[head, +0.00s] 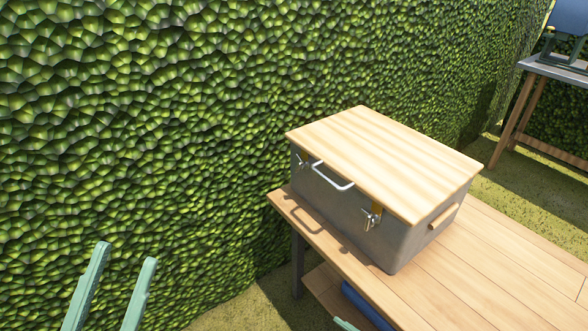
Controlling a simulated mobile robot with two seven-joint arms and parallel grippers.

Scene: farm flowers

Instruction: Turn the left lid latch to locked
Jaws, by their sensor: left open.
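A grey box (350,208) with a pale wooden lid (385,155) stands on a wooden table, its lid down. The left lid latch (301,161) is a small metal piece high on the front face, near the left corner; its exact turn is too small to tell. A second latch (371,218) sits near the right corner, with a yellowish part at it. My left gripper (127,253) is open and empty at the bottom left, well apart from the box. A small green tip (343,325) at the bottom edge seems to be my right gripper, mostly out of view.
A white handle (332,178) sticks out between the latches. A wooden side grip (443,215) is on the box's right. The wooden table (480,270) has free room at right. A green hedge (140,120) rises close behind and left. Another table (560,70) stands far right.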

